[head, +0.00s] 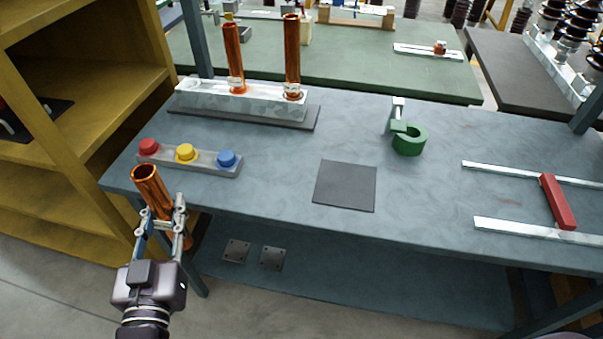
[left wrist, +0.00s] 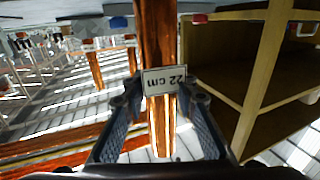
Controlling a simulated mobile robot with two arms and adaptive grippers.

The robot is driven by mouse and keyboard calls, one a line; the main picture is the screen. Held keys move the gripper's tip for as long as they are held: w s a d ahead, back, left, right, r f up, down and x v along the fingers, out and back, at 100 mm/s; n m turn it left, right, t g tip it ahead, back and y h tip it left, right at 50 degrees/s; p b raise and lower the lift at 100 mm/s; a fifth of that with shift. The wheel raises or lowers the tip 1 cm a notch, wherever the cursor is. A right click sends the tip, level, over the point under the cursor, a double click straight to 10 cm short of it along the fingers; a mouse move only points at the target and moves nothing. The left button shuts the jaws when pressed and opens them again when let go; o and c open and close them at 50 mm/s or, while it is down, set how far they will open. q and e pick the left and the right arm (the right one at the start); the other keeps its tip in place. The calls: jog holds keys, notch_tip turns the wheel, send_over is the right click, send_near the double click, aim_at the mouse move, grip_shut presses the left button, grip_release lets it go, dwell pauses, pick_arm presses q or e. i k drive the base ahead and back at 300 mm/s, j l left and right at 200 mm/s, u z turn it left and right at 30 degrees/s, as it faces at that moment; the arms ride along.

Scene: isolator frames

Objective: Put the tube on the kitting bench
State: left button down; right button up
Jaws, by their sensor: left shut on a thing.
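The tube is a copper-coloured cylinder (head: 150,182), held tilted in my left gripper (head: 163,222) in front of the bench's left front corner. In the left wrist view the tube (left wrist: 155,35) stands between both fingers (left wrist: 158,98) and carries a white label reading "22 cm". My left gripper is shut on it. The kitting bench is probably the blue-grey table (head: 280,165), with a dark square mat (head: 345,186) near its front middle. My right gripper is not in view.
Two copper tubes (head: 292,60) stand on a pale block at the back left. A strip with red, yellow and blue buttons (head: 187,155) lies near the left front edge. A green clamp-like object (head: 409,140) and a red bar on rails (head: 557,202) stand right. Yellow shelving (head: 95,85) is left.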

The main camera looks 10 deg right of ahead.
aim_at(345, 183)
jog(key=k+l+z, duration=0.1)
jog(key=k+z, duration=0.15)
jog(key=k, duration=0.35)
jog(key=i+j+z, duration=0.1)
jog(key=z, duration=0.4)
jog(key=j+z, duration=0.45)
jog(key=l, duration=0.1)
